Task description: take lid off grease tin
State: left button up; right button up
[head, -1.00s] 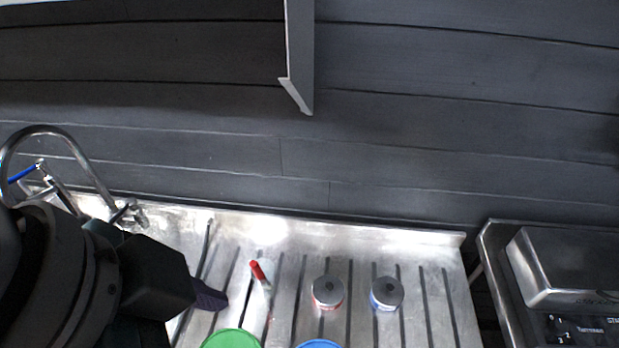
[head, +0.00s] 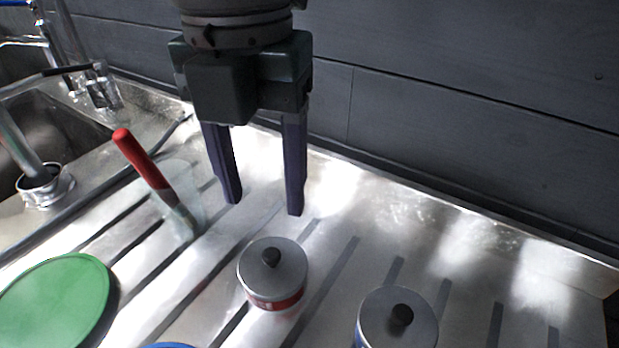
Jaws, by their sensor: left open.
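Two short tins with grey lids and dark round knobs stand on the metal drainboard. One tin has a red label (head: 276,302), with its lid (head: 285,259) on. The other tin has a blue label and shows its lid (head: 392,328) on; its lower part is cut off by the frame edge. I cannot read which one is the grease tin. My left gripper (head: 265,207) is open and empty, fingers pointing down. Its fingertips appear just above and behind the red-labelled tin in the picture, apart from it. My right gripper is not in view.
A red-handled brush (head: 146,162) leans in a clear container left of the gripper. A green round lid or plate (head: 55,303) lies at the lower left, and a blue edge shows at the bottom. A sink (head: 60,135) with a tap is at the left; a dark plank wall stands behind.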

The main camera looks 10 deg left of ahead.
aim_at(271, 254)
pick_arm(q)
notch_tip(271, 254, down, 10)
jog(key=shift+w+a+r+b, duration=0.1)
jog(key=shift+w+a+b, duration=0.05)
jog(key=shift+b, duration=0.2)
jog(key=shift+c, duration=0.2)
grip_shut()
dwell(0.4)
